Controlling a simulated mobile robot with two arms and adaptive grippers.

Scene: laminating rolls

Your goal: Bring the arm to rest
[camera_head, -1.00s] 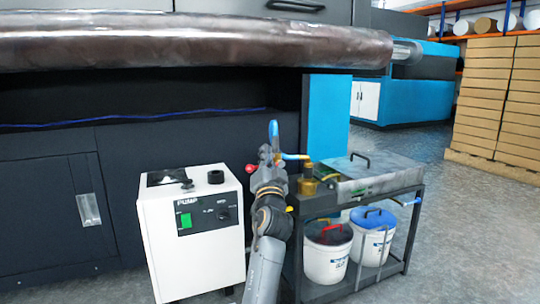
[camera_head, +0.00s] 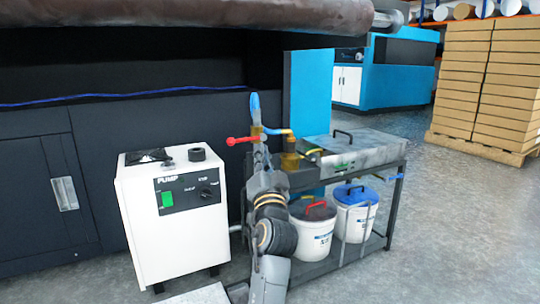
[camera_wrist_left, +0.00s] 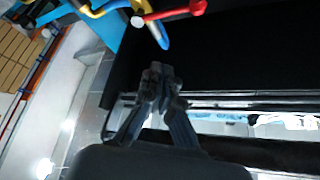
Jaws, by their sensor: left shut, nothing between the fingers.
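My left arm rises from the bottom of the head view in front of the cart. Its left gripper (camera_head: 261,152) is just below the red valve handle (camera_head: 243,140) in the picture. In the left wrist view the gripper (camera_wrist_left: 161,72) has its fingers together with nothing between them. The red handle (camera_wrist_left: 178,12) and a blue hose (camera_wrist_left: 158,36) show beyond the fingertips there, apart from them. My right gripper is not in view.
A white pump box (camera_head: 175,225) stands left of my arm. The cart (camera_head: 385,170) on the right carries a grey lidded tray (camera_head: 355,147); two white buckets (camera_head: 312,238) stand on its lower shelf. A large dark roll (camera_head: 200,14) spans the top. The floor at right (camera_head: 460,230) is clear.

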